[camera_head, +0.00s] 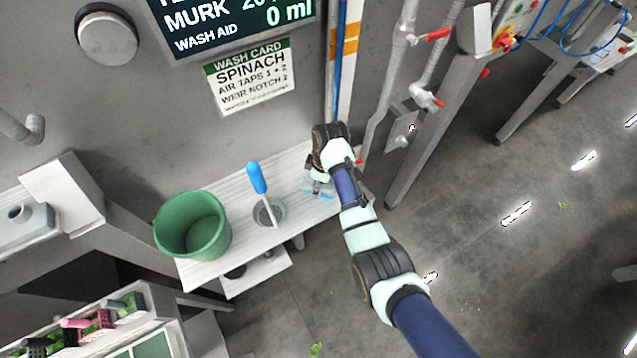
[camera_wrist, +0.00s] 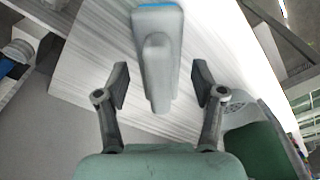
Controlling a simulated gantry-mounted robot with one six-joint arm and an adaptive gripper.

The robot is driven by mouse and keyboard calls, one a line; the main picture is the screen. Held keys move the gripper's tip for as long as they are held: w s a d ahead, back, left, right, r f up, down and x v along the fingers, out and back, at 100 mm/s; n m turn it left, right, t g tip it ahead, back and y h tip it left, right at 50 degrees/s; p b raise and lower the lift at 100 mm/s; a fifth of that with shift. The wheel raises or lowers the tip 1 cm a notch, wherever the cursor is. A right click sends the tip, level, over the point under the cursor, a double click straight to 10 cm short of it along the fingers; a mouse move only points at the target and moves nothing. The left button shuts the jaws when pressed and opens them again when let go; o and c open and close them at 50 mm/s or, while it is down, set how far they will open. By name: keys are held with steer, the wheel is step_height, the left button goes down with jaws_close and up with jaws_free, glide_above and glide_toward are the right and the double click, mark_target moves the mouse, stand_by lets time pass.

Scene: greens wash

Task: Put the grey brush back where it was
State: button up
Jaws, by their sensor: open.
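The grey brush (camera_wrist: 157,58) lies on the white slatted shelf, its handle pointing toward my gripper and a blue edge at its far end. In the head view only its blue strip (camera_head: 320,193) shows clearly near the shelf's right end; my gripper hides part of the rest. My gripper (camera_wrist: 161,84) is open, with one finger on each side of the grey handle. A gap shows between each finger and the handle. It also shows in the head view (camera_head: 317,182), low over the shelf.
A green bucket (camera_head: 190,225) stands on the left of the white shelf (camera_head: 225,262). Pipes with red-handled valves (camera_head: 432,36) rise behind the arm.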

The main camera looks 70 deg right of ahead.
steer(key=r, duration=0.3)
steer(key=s+r, duration=0.1)
steer(key=r, duration=0.7)
steer(key=shift+s+d+p, duration=0.1)
steer(key=shift+s+p, duration=0.05)
steer(key=shift+p, duration=0.15)
